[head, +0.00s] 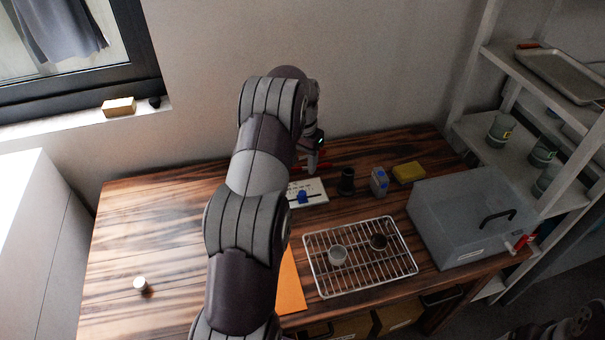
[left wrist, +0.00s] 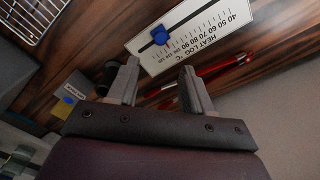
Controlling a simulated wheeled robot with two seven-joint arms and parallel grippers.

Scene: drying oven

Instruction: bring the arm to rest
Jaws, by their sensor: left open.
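My left arm reaches across the table from the bottom of the head view. My left gripper (head: 312,162) is over the back of the table, partly hidden by its own wrist. In the left wrist view its two fingers (left wrist: 160,82) stand apart with nothing between them. The white heat log board (head: 316,188) with a blue slider (head: 303,196) lies just in front of the gripper. The board (left wrist: 205,25) and slider (left wrist: 159,36) also show beyond the fingertips in the left wrist view. My right gripper is not clearly seen.
A red pen (left wrist: 222,66) lies by the board. A dark jar (head: 347,181), a blue-grey box (head: 379,181) and a yellow sponge (head: 408,172) stand to the right. A wire rack (head: 318,262) holds two cups. The drying oven (head: 450,215) is at right. The left table is mostly clear.

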